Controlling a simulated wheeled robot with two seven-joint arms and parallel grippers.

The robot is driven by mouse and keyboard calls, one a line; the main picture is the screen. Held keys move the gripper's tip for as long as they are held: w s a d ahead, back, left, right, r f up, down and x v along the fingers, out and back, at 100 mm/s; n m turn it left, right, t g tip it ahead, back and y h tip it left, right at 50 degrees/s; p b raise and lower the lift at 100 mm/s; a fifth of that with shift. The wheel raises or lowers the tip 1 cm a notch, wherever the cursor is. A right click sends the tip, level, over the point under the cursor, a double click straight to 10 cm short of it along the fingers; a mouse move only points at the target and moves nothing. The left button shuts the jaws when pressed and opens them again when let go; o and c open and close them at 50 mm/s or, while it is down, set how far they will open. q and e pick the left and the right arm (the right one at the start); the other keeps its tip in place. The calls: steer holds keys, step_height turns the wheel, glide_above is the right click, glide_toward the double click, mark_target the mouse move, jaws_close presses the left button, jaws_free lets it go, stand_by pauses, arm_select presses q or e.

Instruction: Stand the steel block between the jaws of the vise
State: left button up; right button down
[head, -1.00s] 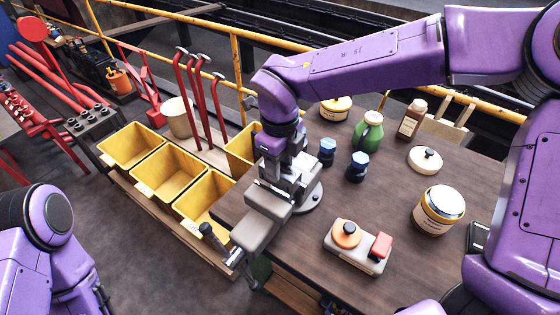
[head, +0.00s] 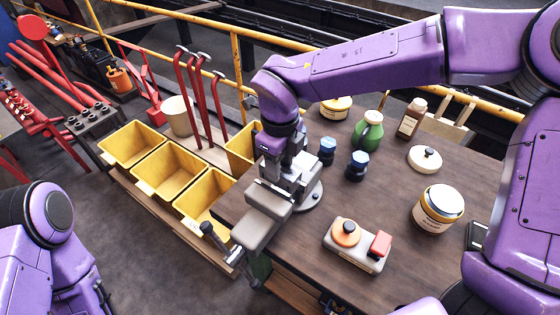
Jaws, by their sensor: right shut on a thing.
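The grey vise (head: 260,222) is mounted at the left corner of the wooden table, its handle hanging over the edge. My right gripper (head: 276,174) points down over the vise jaws and is shut on the steel block. The block is largely hidden by the gripper and the vise, so I cannot tell how deep it sits between the jaws or whether it touches them. My left arm shows at the lower left; its gripper is out of view.
Yellow bins (head: 168,172) stand to the left. A yellow railing runs behind.

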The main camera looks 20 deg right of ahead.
steer(key=shift+f+b, duration=1.15)
steer(key=shift+f, duration=0.75)
steer(key=c, duration=0.8)
jaws_free()
steer(key=shift+c, duration=0.2)
steer(key=o, duration=0.3)
steer(key=shift+s, duration=0.1)
step_height(320, 180, up, 8)
steer(key=p, duration=0.8)
steer(key=shift+r, duration=0.1)
